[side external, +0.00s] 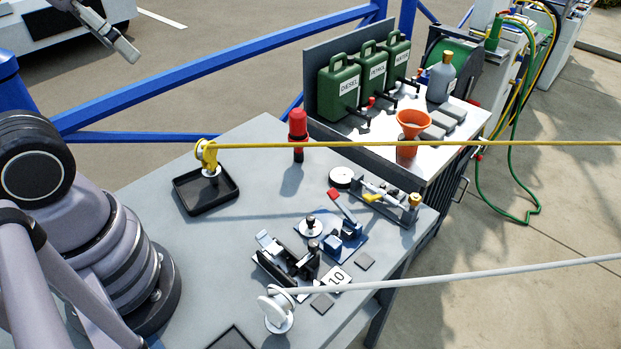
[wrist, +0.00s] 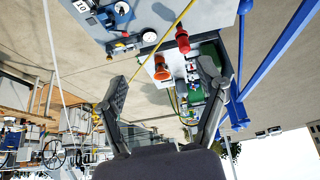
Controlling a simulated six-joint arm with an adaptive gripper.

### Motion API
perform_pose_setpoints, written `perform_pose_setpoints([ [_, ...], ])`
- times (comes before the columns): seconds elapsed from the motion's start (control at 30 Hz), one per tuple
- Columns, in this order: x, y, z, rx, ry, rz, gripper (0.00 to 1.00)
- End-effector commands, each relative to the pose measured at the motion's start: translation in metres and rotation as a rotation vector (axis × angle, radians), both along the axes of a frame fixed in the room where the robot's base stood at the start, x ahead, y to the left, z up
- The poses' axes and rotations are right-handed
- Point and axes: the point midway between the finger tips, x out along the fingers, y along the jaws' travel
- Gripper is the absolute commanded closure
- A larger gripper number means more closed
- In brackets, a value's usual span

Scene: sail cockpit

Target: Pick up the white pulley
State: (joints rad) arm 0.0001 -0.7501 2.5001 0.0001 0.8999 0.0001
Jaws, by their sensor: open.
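The white pulley (side external: 277,308) stands near the front of the grey table in the side external view, with a white rope (side external: 450,277) running from it to the right. In the wrist view the pulley cannot be made out; a white rope (wrist: 53,60) runs down the left side. My gripper (wrist: 163,85) is open, its two fingers wide apart with nothing held between them. It is raised clear of the table, and the wrist view looks across the scene upside down.
A yellow pulley (side external: 207,152) stands on a black tray (side external: 180,203), its yellow rope crossing the table. A red-topped post (side external: 298,125), a blue fixture (side external: 348,232) and a dark clamp device (side external: 290,260) occupy the table. Green cans (side external: 340,88) and an orange funnel (side external: 412,122) stand behind.

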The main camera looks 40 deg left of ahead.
Motion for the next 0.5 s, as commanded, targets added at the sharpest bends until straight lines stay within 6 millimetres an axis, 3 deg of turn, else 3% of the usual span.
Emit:
perform_pose_setpoints([
  [0.27, 0.002, -0.002, -0.003, -0.010, 0.020, -0.001, 0.29],
  [0.37, 0.008, -0.009, -0.014, -0.053, 0.100, -0.001, 0.29],
  [0.5, 0.022, -0.030, -0.045, -0.183, 0.312, 0.010, 0.29],
])
